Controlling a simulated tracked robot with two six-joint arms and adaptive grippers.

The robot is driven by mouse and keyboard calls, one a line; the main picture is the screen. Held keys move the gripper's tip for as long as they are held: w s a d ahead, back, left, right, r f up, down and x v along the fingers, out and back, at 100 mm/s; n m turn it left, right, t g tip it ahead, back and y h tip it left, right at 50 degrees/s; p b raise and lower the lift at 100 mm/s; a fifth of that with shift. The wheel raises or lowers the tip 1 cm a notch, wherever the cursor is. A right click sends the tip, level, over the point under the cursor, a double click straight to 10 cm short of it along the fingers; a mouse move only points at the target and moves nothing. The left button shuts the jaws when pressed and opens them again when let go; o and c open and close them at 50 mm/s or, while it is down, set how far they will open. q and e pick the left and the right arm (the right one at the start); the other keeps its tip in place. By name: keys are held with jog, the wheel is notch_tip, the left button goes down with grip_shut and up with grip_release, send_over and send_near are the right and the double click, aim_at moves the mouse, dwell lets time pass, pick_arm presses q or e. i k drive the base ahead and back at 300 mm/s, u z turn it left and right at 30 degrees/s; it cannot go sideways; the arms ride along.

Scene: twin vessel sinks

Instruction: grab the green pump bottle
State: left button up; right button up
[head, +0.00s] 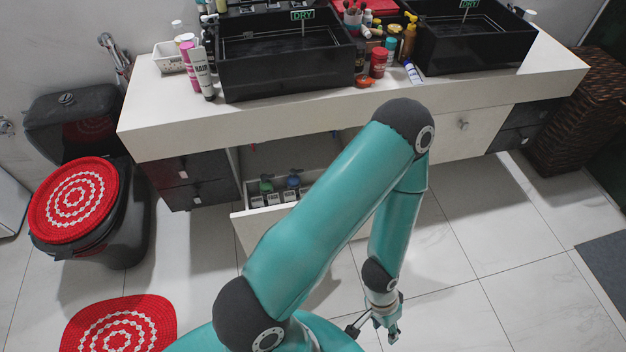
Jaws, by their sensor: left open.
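The green pump bottle (266,188) stands in the open drawer (240,216) under the counter, its green pump head showing above several white-labelled items. Its lower part is hidden in the drawer. A bottle with a blue pump (293,183) stands to its right. My left gripper (373,333) hangs low over the floor at the bottom of the head view, right of and nearer than the drawer. It is open and apart from the bottle, with nothing seen between its fingers. My left arm hides the drawer's right part. My right gripper is out of view.
The white counter (180,130) carries two black vessel sinks (285,75) and many bottles and tubes. A black toilet with a red cover (75,200) stands at left, a red mat (120,325) on the floor. A wicker basket (575,110) is at right.

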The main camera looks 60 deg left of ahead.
aim_at(266, 189)
jog(key=u, duration=0.85)
jog(key=i, duration=0.1)
jog(key=z, duration=1.55)
jog(key=k, duration=2.7)
jog(key=u, duration=1)
jog(key=i, duration=1)
jog(key=u, duration=0.05)
